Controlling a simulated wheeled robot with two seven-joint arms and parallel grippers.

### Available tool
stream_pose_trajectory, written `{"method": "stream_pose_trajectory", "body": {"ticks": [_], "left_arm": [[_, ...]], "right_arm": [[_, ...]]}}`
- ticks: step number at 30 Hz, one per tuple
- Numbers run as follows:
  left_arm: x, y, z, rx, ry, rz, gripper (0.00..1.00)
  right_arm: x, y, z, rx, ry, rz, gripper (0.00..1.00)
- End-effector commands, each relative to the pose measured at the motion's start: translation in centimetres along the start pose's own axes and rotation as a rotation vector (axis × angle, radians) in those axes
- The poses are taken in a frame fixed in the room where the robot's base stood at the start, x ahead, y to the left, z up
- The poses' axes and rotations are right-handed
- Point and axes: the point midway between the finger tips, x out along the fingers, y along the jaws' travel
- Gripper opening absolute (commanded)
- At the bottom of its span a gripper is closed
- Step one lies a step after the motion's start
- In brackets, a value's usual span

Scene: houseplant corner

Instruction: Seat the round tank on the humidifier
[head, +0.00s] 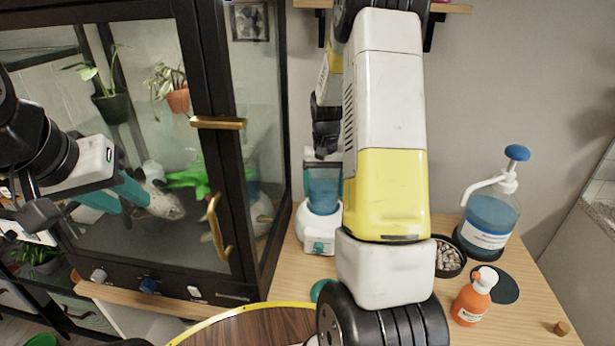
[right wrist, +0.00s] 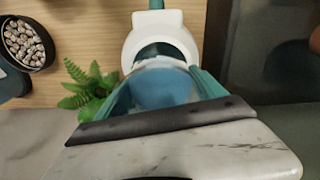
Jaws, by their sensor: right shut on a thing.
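The black-framed glass cabinet (head: 262,190) with brass handles stands close left of the humidifier. To the right are a pebble bowl (head: 447,257), an orange bottle (head: 473,298) and a blue pump bottle (head: 489,222). A fern (right wrist: 90,90) shows beside the base. My right arm covers the table's middle.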

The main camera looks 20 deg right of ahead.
Motion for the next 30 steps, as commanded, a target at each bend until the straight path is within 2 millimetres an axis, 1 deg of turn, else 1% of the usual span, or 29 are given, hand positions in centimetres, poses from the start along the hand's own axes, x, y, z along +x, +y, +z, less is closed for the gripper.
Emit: {"method": "stream_pose_trajectory", "body": {"ticks": [3,4,5,13,16,30], "left_arm": [[0.0,0.0,0.0,0.000,0.000,0.000,0.34],[0.0,0.0,0.0,0.000,0.000,0.000,0.34],[0.0,0.0,0.0,0.000,0.000,0.000,0.34],[0.0,0.0,0.0,0.000,0.000,0.000,0.34],[0.0,0.0,0.0,0.000,0.000,0.000,0.34],[0.0,0.0,0.0,0.000,0.000,0.000,0.34]], "right_arm": [[0.2,0.0,-0.1,0.000,0.002,0.000,0.07],[0.1,0.0,-0.1,0.000,0.002,0.000,0.85],[0.1,0.0,-0.1,0.000,0.002,0.000,0.89],[0.2,0.0,0.0,0.000,-0.001,0.000,0.89],[-0.1,0.0,0.0,0.000,-0.001,0.000,0.89],[-3.9,0.0,-0.1,-0.001,0.002,0.000,0.89]]}}
